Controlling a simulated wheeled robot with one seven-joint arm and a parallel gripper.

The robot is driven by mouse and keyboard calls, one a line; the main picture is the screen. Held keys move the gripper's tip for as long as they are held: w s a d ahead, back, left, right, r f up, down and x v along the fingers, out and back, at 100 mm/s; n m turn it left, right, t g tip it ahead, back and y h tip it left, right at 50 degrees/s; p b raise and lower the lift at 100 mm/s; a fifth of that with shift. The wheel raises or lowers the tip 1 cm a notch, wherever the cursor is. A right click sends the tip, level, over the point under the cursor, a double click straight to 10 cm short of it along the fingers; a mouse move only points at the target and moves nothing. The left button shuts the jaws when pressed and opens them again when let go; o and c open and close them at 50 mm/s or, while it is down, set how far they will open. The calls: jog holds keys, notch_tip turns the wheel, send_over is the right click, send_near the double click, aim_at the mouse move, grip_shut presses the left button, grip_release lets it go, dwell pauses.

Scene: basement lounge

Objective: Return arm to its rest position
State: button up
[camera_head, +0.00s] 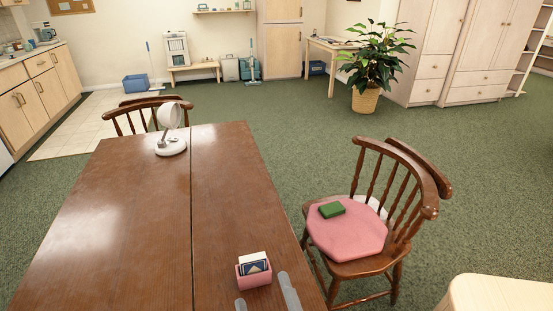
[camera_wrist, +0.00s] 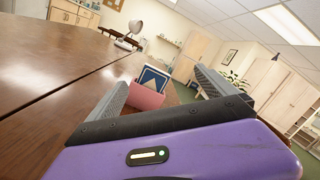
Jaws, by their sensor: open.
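My gripper (camera_head: 265,299) shows at the bottom of the head view, low by the near right part of the brown wooden table (camera_head: 100,240). Its two grey fingers are apart, and in the wrist view (camera_wrist: 163,88) nothing is held between them. A pink box (camera_head: 253,280) holding dark blue and white cards (camera_head: 254,263) stands on the table just ahead of the fingertips. The pink box (camera_wrist: 146,97) appears between the fingers in the wrist view; I cannot tell whether either finger touches it. Most of my arm is out of view.
A white lamp (camera_head: 170,145) stands at the table's far end. A wooden chair (camera_head: 385,265) at the right has a pink cushion (camera_head: 347,238) with a green block (camera_head: 332,209) on it. Another chair (camera_head: 125,117) stands behind the table. A pale furniture top (camera_head: 500,293) fills the lower right corner.

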jog(key=s+d+r+n+g+h+p, duration=0.2)
jog(key=s+d+r+n, duration=0.1)
jog(key=s+d+n, duration=0.8)
jog(key=s+d+r+n+g+h+p, duration=0.1)
jog(key=s+d+r+n+h+p, duration=0.1)
jog(key=s+d+n, duration=0.9)
jog(key=s+r+n+h, duration=0.1)
jog(key=s+n, duration=0.1)
jog(key=s, duration=0.5)
jog(key=shift+s+d+r+n+g+h, duration=0.25)
jog(key=shift+s+d+n+g+h, duration=0.05)
jog(key=shift+g, duration=0.1)
